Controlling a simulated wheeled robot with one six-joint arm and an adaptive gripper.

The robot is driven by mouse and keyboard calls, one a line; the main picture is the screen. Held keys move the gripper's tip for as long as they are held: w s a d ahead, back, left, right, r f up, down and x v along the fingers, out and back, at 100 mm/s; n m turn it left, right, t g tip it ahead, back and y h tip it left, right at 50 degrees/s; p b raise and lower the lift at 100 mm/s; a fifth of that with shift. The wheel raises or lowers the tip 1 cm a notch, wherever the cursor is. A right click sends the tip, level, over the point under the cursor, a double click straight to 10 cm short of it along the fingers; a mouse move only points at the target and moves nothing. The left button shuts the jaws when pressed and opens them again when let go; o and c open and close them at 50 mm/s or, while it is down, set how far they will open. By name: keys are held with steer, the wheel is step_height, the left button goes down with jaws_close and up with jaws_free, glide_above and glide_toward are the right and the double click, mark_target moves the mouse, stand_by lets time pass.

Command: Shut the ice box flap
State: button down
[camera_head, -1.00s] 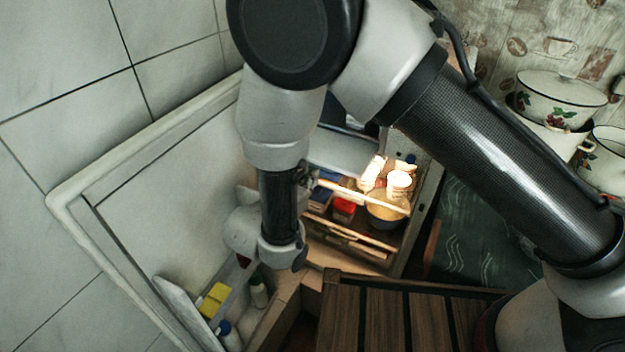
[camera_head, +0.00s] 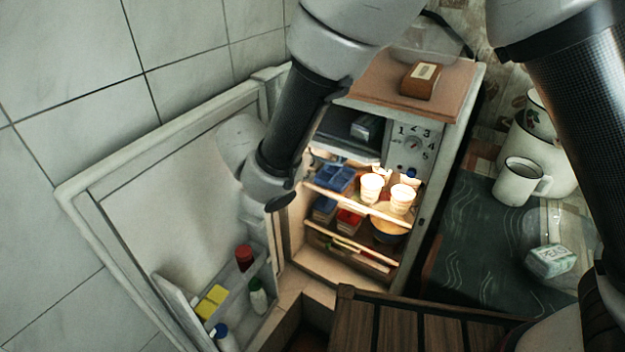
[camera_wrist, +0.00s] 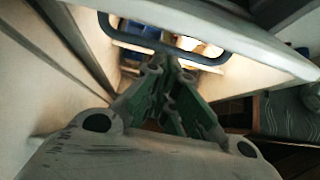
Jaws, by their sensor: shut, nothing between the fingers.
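The ice box (camera_head: 366,127) is the top compartment inside the open fridge, and a dark box shows in it. Its flap (camera_head: 345,148) seems to be the greyish panel at the compartment's lower front, standing open; my arm partly covers it. In the wrist view the pale flap (camera_wrist: 225,28) crosses the top, with a grey loop handle (camera_wrist: 205,58) on it. My gripper (camera_wrist: 165,68) has green fingers, shut and empty, with the tips close to the loop. I cannot tell whether they touch it. In the head view my arm hides the fingers.
The fridge door (camera_head: 170,190) stands wide open at left, with bottles and a yellow pack in its rack. Lit shelves below hold white cups (camera_head: 372,187) and a bowl (camera_head: 388,228). A slatted wooden top (camera_head: 400,325) is in front; a mug (camera_head: 520,182) is at right.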

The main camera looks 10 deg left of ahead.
steer(key=r+g, duration=0.1)
steer(key=r, duration=0.1)
steer(key=w+r+g+y, duration=0.1)
steer(key=r, duration=0.2)
steer(key=w+d+r+g, duration=0.1)
steer(key=r+g, duration=0.1)
steer(key=shift+w+r+y, duration=0.15)
steer(key=shift+w+y, duration=0.1)
steer(key=shift+y, duration=0.05)
steer(key=shift+w+d+r, duration=0.15)
steer(key=shift+w+r, duration=0.4)
steer(key=shift+r, duration=0.05)
steer(key=shift+w+d+r, duration=0.15)
steer(key=shift+w+r, duration=0.35)
steer(key=shift+r, duration=0.1)
